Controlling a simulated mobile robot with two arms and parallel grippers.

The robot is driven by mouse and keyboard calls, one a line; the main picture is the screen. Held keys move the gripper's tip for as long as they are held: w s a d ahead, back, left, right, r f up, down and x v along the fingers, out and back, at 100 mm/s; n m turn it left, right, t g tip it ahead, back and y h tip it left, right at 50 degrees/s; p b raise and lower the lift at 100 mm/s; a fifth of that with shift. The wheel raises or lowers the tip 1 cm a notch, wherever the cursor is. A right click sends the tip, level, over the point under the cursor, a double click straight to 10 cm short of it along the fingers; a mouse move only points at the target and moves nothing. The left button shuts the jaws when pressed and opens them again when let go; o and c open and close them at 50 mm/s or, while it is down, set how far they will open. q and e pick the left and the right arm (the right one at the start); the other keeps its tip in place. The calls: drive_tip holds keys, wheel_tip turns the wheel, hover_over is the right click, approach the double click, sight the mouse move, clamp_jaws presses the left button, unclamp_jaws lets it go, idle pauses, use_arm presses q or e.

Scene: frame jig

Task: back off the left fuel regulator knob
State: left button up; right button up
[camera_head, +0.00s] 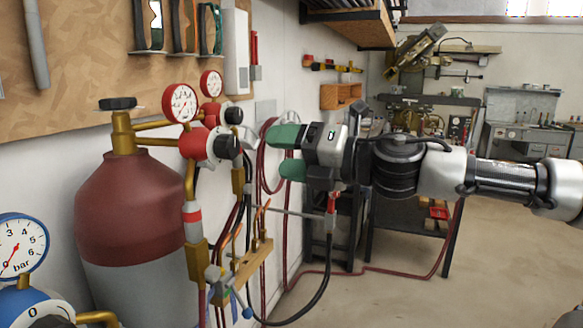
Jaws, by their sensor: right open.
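The left fuel regulator has a red body, a red-rimmed gauge (181,103) and a black-and-white knob (222,147) facing right, above the red fuel cylinder's shoulder (125,190). A second red-rimmed gauge (210,84) and a second dark knob (233,115) show just behind it. My right gripper (279,154) comes in from the right. Its green fingers are open, one above the other, pointing left towards the knob. It appears empty and apart from the knob, with a gap between them. My left gripper is not in view.
A blue-rimmed gauge (22,245) on a blue regulator stands at the lower left. Hoses and a torch on a brass bracket (250,262) hang below my right gripper. A tool board (60,60) is on the left wall. Floor (430,285) is clear at lower right.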

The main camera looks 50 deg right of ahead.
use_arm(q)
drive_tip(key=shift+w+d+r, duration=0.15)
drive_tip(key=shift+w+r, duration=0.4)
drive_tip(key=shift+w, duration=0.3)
use_arm(e)
drive_tip(key=shift+s+d, duration=0.15)
drive_tip(key=shift+s, duration=0.2)
